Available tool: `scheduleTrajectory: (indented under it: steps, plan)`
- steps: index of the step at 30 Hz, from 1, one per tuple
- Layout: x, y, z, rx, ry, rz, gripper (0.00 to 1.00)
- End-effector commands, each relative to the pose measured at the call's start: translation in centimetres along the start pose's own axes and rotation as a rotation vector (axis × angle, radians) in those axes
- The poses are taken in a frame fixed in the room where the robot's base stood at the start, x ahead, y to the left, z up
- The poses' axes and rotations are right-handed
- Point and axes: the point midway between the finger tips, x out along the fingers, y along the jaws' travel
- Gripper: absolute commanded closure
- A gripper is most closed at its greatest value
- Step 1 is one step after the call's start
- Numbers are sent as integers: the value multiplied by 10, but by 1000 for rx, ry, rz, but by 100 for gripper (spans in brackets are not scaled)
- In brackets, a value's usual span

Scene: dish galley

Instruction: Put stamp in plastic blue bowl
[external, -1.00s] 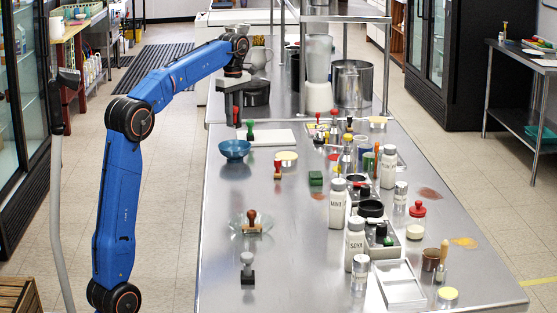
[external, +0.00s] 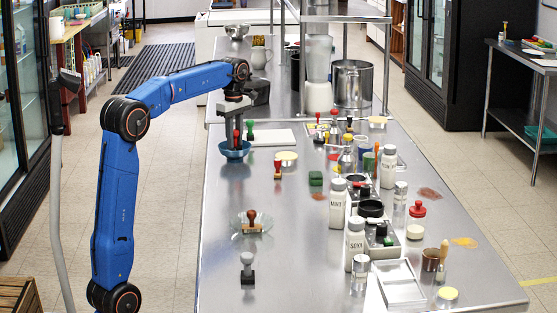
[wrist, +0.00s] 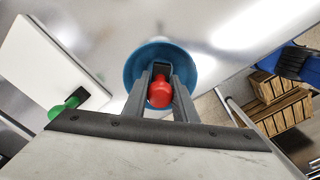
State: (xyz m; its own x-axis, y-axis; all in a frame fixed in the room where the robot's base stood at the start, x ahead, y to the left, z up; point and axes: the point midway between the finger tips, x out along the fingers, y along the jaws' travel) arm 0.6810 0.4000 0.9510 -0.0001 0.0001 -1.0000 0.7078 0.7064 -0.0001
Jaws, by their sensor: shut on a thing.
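My gripper (external: 238,130) is shut on a stamp with a red handle (external: 237,137). In the wrist view the round red handle top (wrist: 159,93) sits between my two fingers (wrist: 160,82). The plastic blue bowl (external: 233,154) stands on the steel counter directly below my gripper. In the wrist view the bowl (wrist: 133,70) shows behind the held stamp and fingers. The stamp's lower end is at or within the bowl's rim; its base is hidden, so I cannot tell whether it touches the bowl.
Another red-handled stamp (external: 278,167) stands farther right. A glass dish (external: 237,226) with a wooden-handled stamp (external: 252,219) lies nearer. Counter (external: 215,195) around the bowl's front is clear.

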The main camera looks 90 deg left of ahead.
Motion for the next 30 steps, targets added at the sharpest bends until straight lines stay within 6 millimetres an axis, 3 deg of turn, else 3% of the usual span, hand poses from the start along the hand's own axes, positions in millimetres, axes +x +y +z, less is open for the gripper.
scheduleTrajectory:
  steps: [11, 12, 15, 30]
  plan:
    - [3, 0, 0, 0, 0, 1, 97]
    - [3, 0, 0, 0, 0, 0, 72]
    - [3, 0, 0, 0, 0, 0, 53]
    - [3, 0, 0, 0, 0, 0, 53]
